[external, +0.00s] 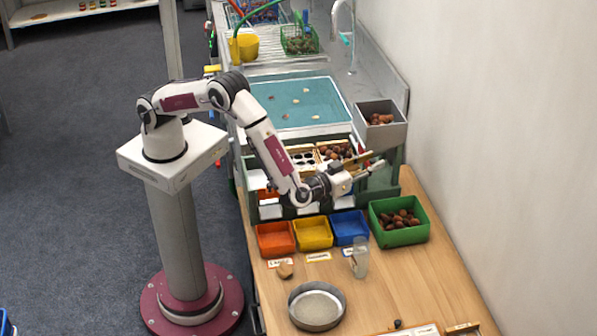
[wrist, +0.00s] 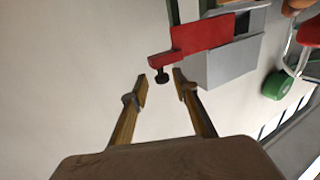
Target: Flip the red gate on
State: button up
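The red gate (wrist: 198,36) shows in the wrist view as a flat red plate against a grey box. A narrow red arm reaches left from it and carries a small black knob (wrist: 162,77). My gripper (wrist: 161,92) is open and empty, its two fingers apart. In the picture the knob lies just beyond the gap between the fingertips; I see no contact. In the external view my gripper (external: 373,166) is below the grey hopper (external: 381,137) of chestnuts. I cannot make out the red gate there.
Orange (external: 275,240), yellow (external: 312,234) and blue (external: 349,228) bins stand below my gripper. A green crate (external: 416,237) of chestnuts is to their right. A clear glass (external: 360,258) and a round metal pan (external: 316,307) stand in front. The wall is close on the right.

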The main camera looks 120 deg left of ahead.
jog(key=v, duration=1.1)
dwell(0.4)
